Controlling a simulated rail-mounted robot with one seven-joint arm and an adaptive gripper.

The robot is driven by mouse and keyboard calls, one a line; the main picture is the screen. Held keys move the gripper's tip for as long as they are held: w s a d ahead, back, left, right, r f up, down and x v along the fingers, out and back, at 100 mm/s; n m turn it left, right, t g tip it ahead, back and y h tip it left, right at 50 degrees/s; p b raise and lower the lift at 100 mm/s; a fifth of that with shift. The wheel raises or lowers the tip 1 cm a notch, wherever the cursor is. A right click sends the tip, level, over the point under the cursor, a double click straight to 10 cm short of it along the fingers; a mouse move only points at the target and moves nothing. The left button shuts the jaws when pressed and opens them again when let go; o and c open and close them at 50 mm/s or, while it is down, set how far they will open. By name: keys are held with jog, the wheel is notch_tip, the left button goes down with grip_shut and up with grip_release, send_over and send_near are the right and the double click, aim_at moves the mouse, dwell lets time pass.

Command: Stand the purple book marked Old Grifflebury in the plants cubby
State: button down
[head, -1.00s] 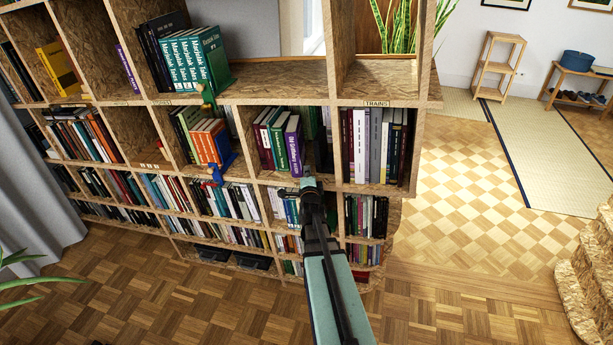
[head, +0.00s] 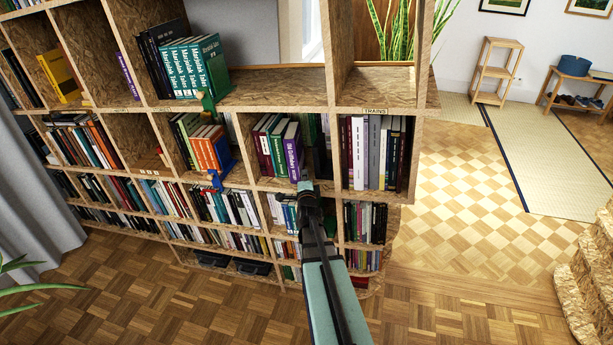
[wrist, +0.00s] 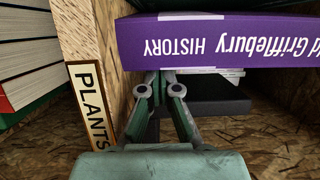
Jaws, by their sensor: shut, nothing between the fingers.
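The purple book marked Old Grifflebury (head: 293,150) stands roughly upright at the right end of a few books in the cubby left of the trains cubby. In the wrist view its spine (wrist: 200,42) lies across the top, with the picture turned sideways. The PLANTS label (wrist: 91,105) is on the front edge of the board at the book's foot. My gripper (head: 306,187) is beside the book's right face, low at the cubby's front. In the wrist view its fingers (wrist: 164,88) are shut and empty; whether they touch the book I cannot tell.
A dark thing (wrist: 205,108) lies deeper in the cubby beyond my fingers. The trains cubby (head: 376,111) to the right is mostly full of books. A lower cubby with books (head: 282,212) lies beneath. Green Marjolak Tales books (head: 195,68) stand above left.

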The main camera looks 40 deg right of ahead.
jog(key=shift+w+a+p, duration=0.3)
jog(key=shift+w+a, duration=0.2)
jog(key=shift+s+d+b, duration=0.3)
jog(key=shift+b, duration=0.75)
jog(key=w+a+b+v, duration=0.1)
jog(key=v, duration=0.8)
jog(key=shift+s+a, duration=0.4)
jog(key=shift+f, duration=0.1)
